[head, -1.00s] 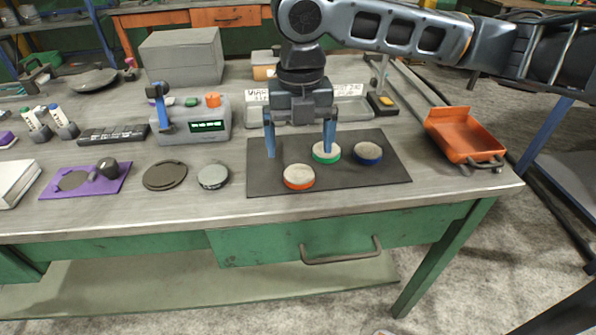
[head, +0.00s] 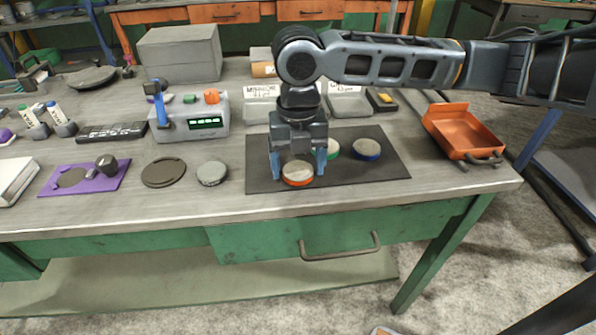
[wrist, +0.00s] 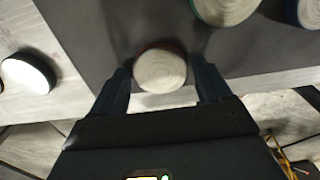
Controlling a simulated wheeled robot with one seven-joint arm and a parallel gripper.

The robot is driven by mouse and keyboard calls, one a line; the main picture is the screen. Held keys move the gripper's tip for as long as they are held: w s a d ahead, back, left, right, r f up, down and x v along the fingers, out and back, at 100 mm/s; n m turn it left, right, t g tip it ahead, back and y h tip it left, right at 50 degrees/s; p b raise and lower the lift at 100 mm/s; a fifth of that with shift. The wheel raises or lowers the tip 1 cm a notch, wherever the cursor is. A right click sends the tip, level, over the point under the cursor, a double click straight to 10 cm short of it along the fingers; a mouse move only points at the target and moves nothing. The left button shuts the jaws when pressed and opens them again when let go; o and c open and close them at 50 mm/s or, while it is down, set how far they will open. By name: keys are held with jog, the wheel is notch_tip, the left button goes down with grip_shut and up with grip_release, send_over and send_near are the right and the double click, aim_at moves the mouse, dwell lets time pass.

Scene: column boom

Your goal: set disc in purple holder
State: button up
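A disc with a pale top and a red-orange rim (head: 298,173) lies on the dark mat; in the wrist view the disc (wrist: 160,70) sits between my fingertips. My gripper (head: 298,176) is open, low over the mat, with one blue finger on each side of this disc. A gap shows beside the fingers, so they are not closed on it. A green-rimmed disc (head: 333,148) and a blue-rimmed disc (head: 367,149) lie to the right on the mat; the green one is partly hidden by my gripper. The purple holder (head: 112,182), a flat plate with a round recess and a dark knob, lies at the left.
The dark mat (head: 390,172) lies on the bench. A dark round lid (head: 164,172) and a grey round tin (head: 211,173) lie between holder and mat. A grey device (head: 190,122) stands behind them. An orange tray (head: 462,132) is at the right.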

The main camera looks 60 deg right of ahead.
jog(key=c, duration=1)
jog(key=shift+c, duration=1)
jog(key=shift+r, duration=0.1)
